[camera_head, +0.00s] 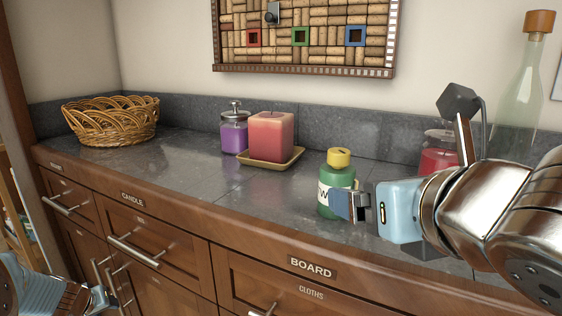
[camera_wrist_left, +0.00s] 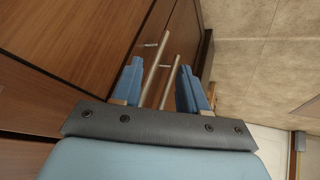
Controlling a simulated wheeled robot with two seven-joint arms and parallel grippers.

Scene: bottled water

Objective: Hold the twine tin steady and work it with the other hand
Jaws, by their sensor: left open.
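The twine tin (camera_head: 336,184) is a green container with a yellow lid and a white label, partly hidden. It stands upright on the counter near the front edge. My right gripper (camera_head: 345,205) is at its right side, with its blue fingers overlapping the tin's lower right in the picture. Whether they grip it or only stand beside it cannot be told. My left gripper (camera_head: 104,298) is low at the left, by the cabinet front, away from the tin. In the left wrist view my left gripper (camera_wrist_left: 160,82) is open, with cabinet handles (camera_wrist_left: 153,70) showing between and beyond its fingers.
On the dark counter (camera_head: 190,175) stand a wicker basket (camera_head: 110,120), a purple jar (camera_head: 234,134), a pink candle (camera_head: 271,135) on a tan tray (camera_head: 256,160), a red jar (camera_head: 436,158) and a tall glass bottle (camera_head: 520,95). Drawers with bar handles (camera_head: 133,252) line the front.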

